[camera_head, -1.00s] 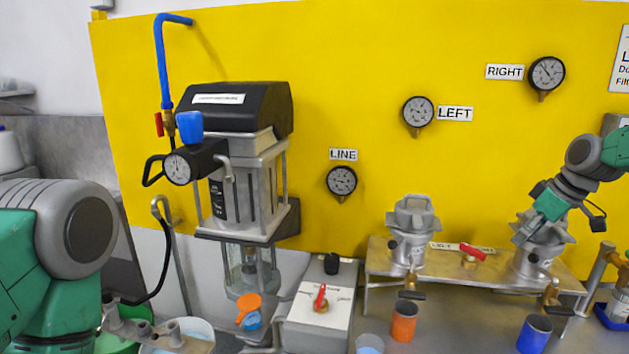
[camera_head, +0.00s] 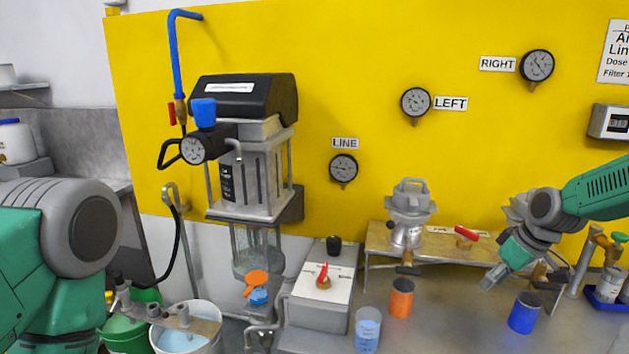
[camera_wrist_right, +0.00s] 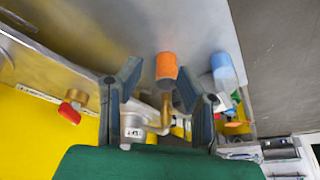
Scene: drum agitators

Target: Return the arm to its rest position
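My right arm reaches in from the right edge of the head view. Its gripper (camera_head: 497,272) hangs in front of the right metal filter unit, pointing down and left above the steel bench. In the right wrist view the two dark fingers (camera_wrist_right: 158,82) stand apart with nothing held between them. An orange cup (camera_wrist_right: 166,66) shows beyond the fingertips, apart from them. My left arm's green and grey links fill the lower left of the head view; no left gripper can be made out there. The right filter unit is partly hidden behind my right arm.
On the bench stand an orange cup (camera_head: 401,298), a blue cup (camera_head: 524,313) and a clear beaker (camera_head: 367,330). The left filter unit (camera_head: 408,205) and a red-handled valve (camera_head: 466,237) sit on a raised shelf. A white bucket (camera_head: 205,338) is at lower left.

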